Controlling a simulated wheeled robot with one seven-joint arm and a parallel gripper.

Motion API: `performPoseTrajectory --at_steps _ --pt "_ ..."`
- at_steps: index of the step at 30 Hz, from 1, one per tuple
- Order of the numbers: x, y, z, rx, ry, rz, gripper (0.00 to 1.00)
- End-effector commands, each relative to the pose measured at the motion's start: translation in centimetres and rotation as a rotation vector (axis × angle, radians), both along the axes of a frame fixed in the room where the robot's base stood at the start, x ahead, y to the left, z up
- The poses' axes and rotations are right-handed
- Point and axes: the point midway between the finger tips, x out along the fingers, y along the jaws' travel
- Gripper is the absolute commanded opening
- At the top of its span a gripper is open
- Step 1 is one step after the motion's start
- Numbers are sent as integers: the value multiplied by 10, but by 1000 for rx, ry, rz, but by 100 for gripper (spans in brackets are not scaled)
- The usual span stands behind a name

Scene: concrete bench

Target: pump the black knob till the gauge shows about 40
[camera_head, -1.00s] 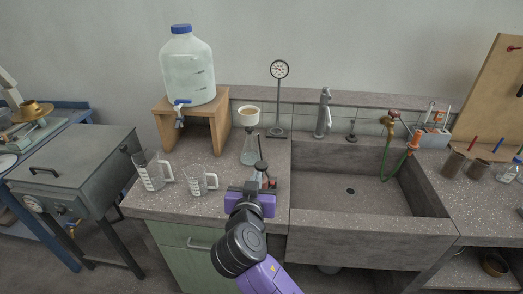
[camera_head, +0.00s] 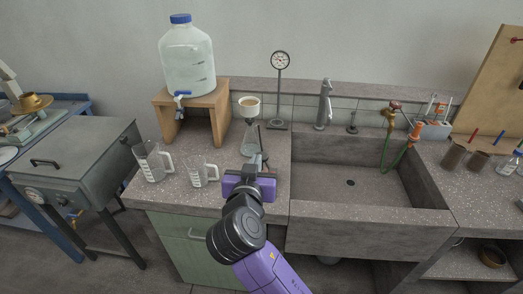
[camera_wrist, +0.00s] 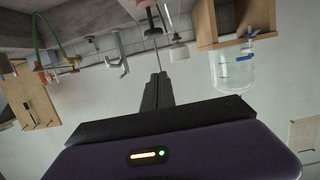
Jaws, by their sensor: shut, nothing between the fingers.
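The black knob (camera_wrist: 152,32) shows in the wrist view on a thin stem, just beyond my fingertips and apart from them. In the head view my gripper (camera_head: 249,165) is in front of the pump and mostly hides it, with a small dark part showing at its top right. My gripper also shows in the wrist view (camera_wrist: 158,76), its two fingers shut together with nothing between them. The round white gauge (camera_head: 281,60) stands on a pole at the back of the bench. Its needle is too small to read.
A conical flask (camera_head: 250,142) with a funnel (camera_head: 249,104) stands behind my gripper. Two clear jugs (camera_head: 153,163) stand to the left, below a water jar (camera_head: 188,58) on a wooden stand (camera_head: 218,104). The sink (camera_head: 350,205) is at the right.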

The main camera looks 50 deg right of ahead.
Motion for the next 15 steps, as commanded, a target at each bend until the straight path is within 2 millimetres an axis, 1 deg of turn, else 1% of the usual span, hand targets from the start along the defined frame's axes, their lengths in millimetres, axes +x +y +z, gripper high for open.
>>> performPoseTrajectory --at_steps 9,11,15 --pt "1 -2 0 0 0 -2 0" --pt "4 -6 -1 0 1 -3 0" --pt "15 -20 -4 0 2 -3 0"
